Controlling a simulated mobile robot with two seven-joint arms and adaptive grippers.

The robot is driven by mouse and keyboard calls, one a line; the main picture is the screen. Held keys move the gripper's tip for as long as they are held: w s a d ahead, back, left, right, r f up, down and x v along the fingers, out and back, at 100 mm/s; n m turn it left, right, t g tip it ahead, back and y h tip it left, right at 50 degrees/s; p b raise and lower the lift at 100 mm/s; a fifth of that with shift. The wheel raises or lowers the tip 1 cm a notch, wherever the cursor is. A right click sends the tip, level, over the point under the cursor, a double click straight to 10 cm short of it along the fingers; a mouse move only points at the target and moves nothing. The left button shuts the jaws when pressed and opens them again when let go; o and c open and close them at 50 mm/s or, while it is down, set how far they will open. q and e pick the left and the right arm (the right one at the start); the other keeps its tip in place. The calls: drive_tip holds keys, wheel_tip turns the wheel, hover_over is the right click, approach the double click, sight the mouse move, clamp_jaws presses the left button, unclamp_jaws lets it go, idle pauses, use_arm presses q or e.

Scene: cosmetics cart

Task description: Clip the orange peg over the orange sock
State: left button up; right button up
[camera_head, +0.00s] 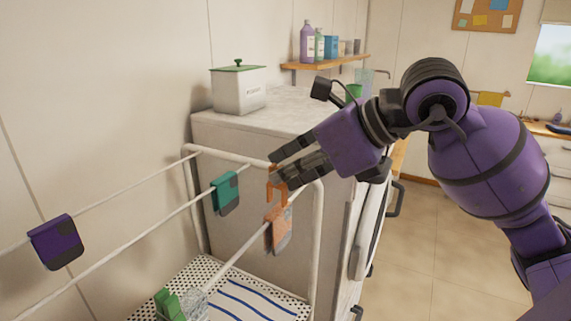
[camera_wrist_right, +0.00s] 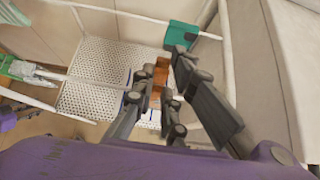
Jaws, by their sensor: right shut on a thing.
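The orange sock (camera_head: 279,232) hangs over the near rail of the white drying rack, at its right end. The orange peg (camera_head: 277,187) is just above the sock in the head view, with its legs pointing down. My right gripper (camera_head: 281,168) is shut on the upper part of the peg. I cannot tell whether the peg's legs touch the sock or rail. In the right wrist view the peg (camera_wrist_right: 160,75) shows between the fingertips; the sock is hard to make out there.
A teal sock (camera_head: 225,193) hangs on the middle rail and a purple sock (camera_head: 55,242) at far left. A white cabinet (camera_head: 240,160) stands behind the rack.

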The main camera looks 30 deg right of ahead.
sight(286, 194)
drive_tip(key=shift+f+b, duration=0.55)
drive_tip(key=shift+f, duration=0.65)
use_arm(q)
drive_tip(key=shift+s+d+f+b, duration=0.15)
drive_tip(key=shift+f+b, duration=0.15)
drive_tip(key=shift+f, duration=0.35)
drive_tip(key=shift+s+a+f+b, duration=0.1)
drive_tip(key=shift+f+b, duration=0.2)
drive_tip(key=shift+f, duration=0.35)
use_arm(e)
drive_tip(key=shift+f, duration=1)
